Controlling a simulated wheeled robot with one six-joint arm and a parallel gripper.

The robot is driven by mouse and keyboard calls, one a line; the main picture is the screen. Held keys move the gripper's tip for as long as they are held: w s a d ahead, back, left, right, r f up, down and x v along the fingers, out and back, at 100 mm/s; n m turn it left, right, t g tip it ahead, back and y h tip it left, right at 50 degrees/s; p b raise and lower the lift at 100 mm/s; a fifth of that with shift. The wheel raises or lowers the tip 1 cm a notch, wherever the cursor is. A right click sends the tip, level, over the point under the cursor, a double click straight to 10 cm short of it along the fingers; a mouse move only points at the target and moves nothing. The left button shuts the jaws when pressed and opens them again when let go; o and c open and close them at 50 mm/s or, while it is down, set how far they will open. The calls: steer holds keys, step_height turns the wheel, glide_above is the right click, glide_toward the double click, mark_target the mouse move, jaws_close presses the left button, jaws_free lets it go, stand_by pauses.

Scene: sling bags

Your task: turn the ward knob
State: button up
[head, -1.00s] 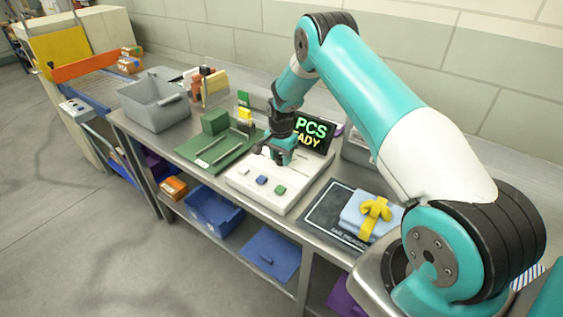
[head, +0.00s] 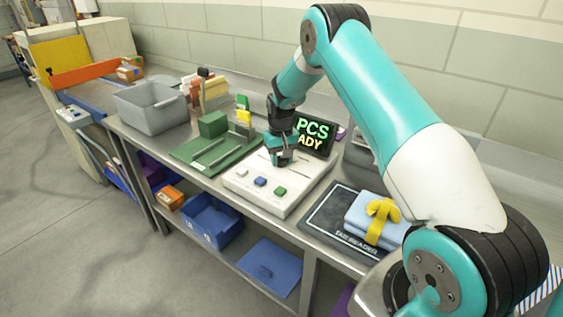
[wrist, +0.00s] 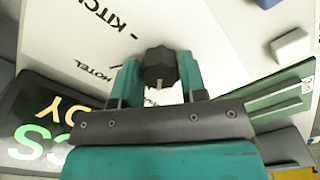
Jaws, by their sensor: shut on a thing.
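The ward knob (wrist: 160,62) is dark and faceted, with a pale line on its near side. It stands on the white panel (wrist: 190,22) in the wrist view, with the printed words "HOTEL" and a partly cut-off "KITCH" beside it. My gripper (wrist: 160,80) is shut on the knob, one teal finger on each side. In the head view my gripper (head: 279,160) is down at the back part of the white control box (head: 240,197).
A display (head: 316,134) reading "PCS" and partly hidden "ADY" stands behind the box. White, blue and green buttons (head: 260,182) line its front. A green fixture (head: 205,155) lies left; a tag reader mat (head: 335,222) with a ribboned blue bundle (head: 372,219) lies right. A grey bin (head: 152,112) stands farther left.

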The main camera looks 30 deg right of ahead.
mark_target(281, 158)
steer(key=n+b, duration=0.1)
steer(key=n, duration=0.3)
steer(key=shift+w+n, duration=0.1)
steer(key=shift+n, duration=0.2)
steer(key=shift+r+n+b, duration=0.1)
steer(key=shift+n+b, duration=0.65)
steer(key=shift+n, duration=1.85)
steer(key=o, duration=0.9)
steer(key=shift+o, duration=0.2)
step_height(281, 158, up, 17)
steer(key=b, duration=0.2)
steer(key=shift+r+b, duration=0.2)
steer(key=shift+b, duration=0.1)
